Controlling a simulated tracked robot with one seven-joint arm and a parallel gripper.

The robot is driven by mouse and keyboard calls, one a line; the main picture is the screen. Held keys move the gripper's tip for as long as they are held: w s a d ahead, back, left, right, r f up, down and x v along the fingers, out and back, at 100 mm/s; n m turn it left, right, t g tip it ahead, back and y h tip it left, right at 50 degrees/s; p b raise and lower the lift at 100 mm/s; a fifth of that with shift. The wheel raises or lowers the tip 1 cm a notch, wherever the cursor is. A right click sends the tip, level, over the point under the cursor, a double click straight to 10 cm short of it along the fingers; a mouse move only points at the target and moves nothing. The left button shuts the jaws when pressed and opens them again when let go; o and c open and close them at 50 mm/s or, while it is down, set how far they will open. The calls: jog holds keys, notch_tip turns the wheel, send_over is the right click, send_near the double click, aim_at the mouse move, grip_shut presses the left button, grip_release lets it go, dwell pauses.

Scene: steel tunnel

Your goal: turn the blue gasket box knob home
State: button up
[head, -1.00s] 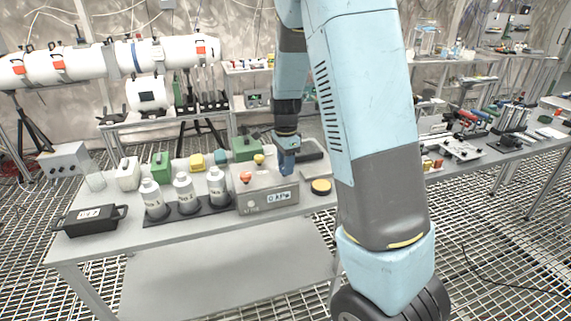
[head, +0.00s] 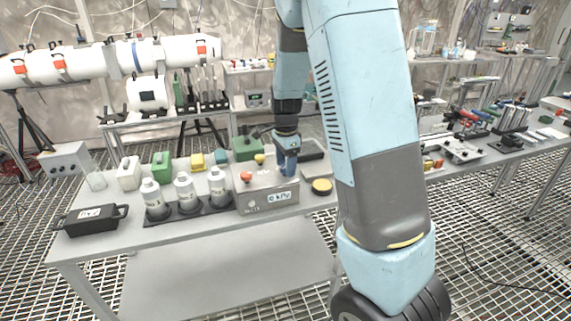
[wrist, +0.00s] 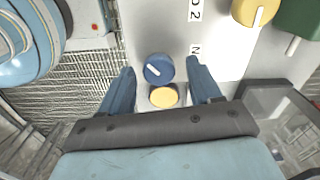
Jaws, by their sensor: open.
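The blue knob (wrist: 158,68) sits on a pale panel in the wrist view. Its white mark slants toward the lower left. My gripper (wrist: 162,78) is open, with one blue finger on each side of the knob and visible gaps between. In the head view, my gripper (head: 288,166) is over the right part of the grey box (head: 254,204), whose display (head: 279,196) appears to read 0 kPa. The blue knob cannot be made out there behind the fingers.
A yellow round part (wrist: 163,96) lies just below the blue knob in the wrist view, and a yellow knob (wrist: 254,11) stands upper right. Bottles (head: 184,190) stand left of the box. A yellow-topped disc (head: 321,186) lies at its right.

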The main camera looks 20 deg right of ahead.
notch_tip(320, 180, up, 14)
jog(key=shift+f, duration=0.15)
dwell(0.4)
dwell(3.9)
jog(key=s+r+n+t, duration=0.2)
jog(key=s+r+n, duration=0.2)
jog(key=s+n, duration=0.4)
jog(key=s+r+n+t, duration=0.3)
jog(key=s+r+n, duration=0.2)
jog(key=s, duration=1.5)
jog(key=shift+r+n+t, duration=0.2)
jog(key=shift+n+t, duration=0.1)
jog(key=shift+n, duration=1.4)
jog(key=shift+s+a, duration=0.1)
